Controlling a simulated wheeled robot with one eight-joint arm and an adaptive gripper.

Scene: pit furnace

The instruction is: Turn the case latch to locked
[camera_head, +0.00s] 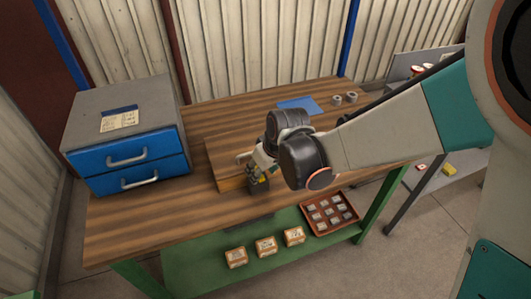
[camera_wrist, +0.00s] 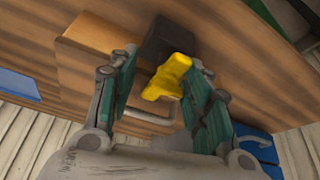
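The wooden case (camera_head: 222,160) lies on the workbench. At its front is a latch with a dark block (camera_wrist: 168,38) and a yellow knob (camera_wrist: 167,78); the block (camera_head: 259,188) and a bit of the yellow also show low in the head view, under my gripper. My gripper (camera_wrist: 170,72) is open, with one green-padded finger on each side of the yellow knob. A gap shows on the left; the right finger looks close to the knob, and contact cannot be told. A metal handle (camera_wrist: 148,117) shows behind the knob. My wrist hides much of the case in the head view.
A grey cabinet with blue drawers (camera_head: 125,155) stands left on the wooden workbench (camera_head: 150,222). A blue sheet (camera_head: 297,104) and two grey rings (camera_head: 344,98) lie at the back right. Small boxes (camera_head: 265,246) and a red tray (camera_head: 350,224) sit on the green lower shelf.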

